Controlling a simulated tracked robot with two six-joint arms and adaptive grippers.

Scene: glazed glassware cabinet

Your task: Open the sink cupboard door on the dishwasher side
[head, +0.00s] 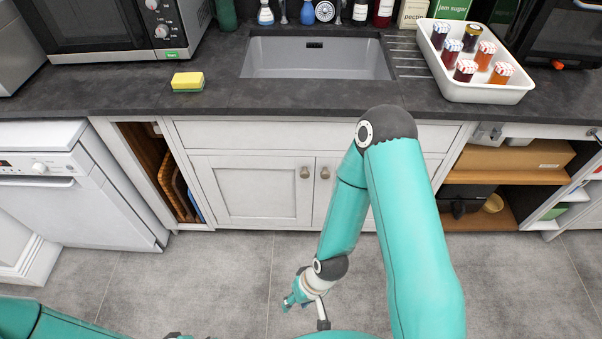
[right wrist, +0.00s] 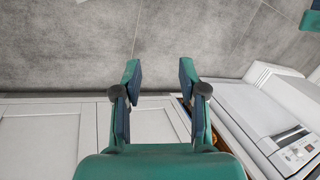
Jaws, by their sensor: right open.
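The sink cupboard has two pale panelled doors under the sink. The dishwasher-side door (head: 250,190) is the left one in the head view and looks closed, with a round knob (head: 305,172) at its upper right corner. The other door's knob (head: 325,172) is beside it. My right gripper (head: 306,310) hangs low over the floor in front of the doors, apart from them. In the right wrist view the right gripper (right wrist: 159,76) is open and empty, with the pale door front (right wrist: 155,120) behind its fingers; no knob shows there.
A white dishwasher (head: 90,190) stands at the left, its front jutting out; it also shows in the right wrist view (right wrist: 265,125). An open bay with wicker baskets (head: 165,180) lies between. Open shelves (head: 520,177) are at the right. The grey floor (head: 200,280) is clear.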

